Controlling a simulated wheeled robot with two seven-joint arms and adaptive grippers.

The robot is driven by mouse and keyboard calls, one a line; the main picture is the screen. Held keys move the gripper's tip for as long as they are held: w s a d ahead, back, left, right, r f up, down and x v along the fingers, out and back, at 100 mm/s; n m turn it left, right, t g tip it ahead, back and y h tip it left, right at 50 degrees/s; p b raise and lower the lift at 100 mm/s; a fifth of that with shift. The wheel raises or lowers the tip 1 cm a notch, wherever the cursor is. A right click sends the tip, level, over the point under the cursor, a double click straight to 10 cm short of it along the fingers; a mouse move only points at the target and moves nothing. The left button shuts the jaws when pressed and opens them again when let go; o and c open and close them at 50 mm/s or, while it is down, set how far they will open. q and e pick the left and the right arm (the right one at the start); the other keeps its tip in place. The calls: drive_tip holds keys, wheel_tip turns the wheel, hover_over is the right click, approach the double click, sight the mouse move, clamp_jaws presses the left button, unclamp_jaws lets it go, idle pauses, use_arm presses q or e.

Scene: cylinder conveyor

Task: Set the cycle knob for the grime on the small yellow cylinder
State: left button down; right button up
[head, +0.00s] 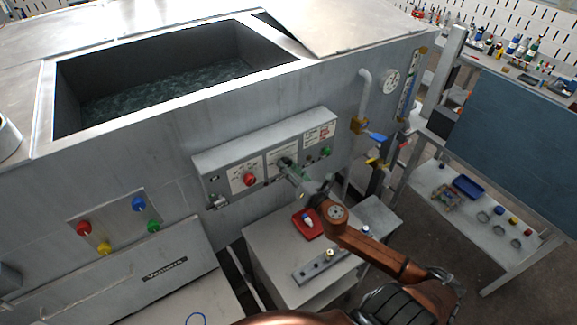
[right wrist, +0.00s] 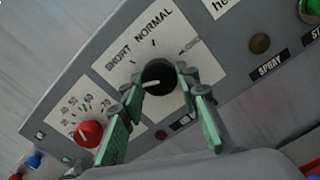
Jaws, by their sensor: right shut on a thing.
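The cycle knob (right wrist: 157,78) is a black dial with a white pointer mark, on a panel plate lettered SHORT and NORMAL; a third label is too blurred to read. The pointer lies to the left, toward SHORT. My right gripper (right wrist: 158,98) has its green fingers on both sides of the knob, shut on it. In the head view my right gripper (head: 287,165) reaches the control panel (head: 262,160) and hides the knob. A small pale yellowish cylinder (head: 328,254) stands on a grey block; its grime is too small to tell. My left gripper is out of view.
A red knob (right wrist: 89,133) is left of the cycle knob, and a SPRAY button (right wrist: 260,43) is right. A water-filled tank (head: 170,85) is above the panel. A red tray (head: 299,232) holds a small object. A shelf (head: 470,250) stands at right.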

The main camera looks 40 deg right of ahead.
drive_tip(key=m+p, duration=0.1)
drive_tip(key=m, duration=0.5)
drive_tip(key=shift+r+m+p, duration=0.1)
drive_tip(key=shift+m+p, duration=0.2)
drive_tip(key=shift+p, duration=0.05)
idle(0.4)
drive_tip(key=o, duration=1.2)
drive_tip(key=shift+c, duration=0.2)
drive_tip(key=s+a, duration=0.1)
drive_tip(key=s, duration=1.1)
drive_tip(key=shift+a, duration=0.2)
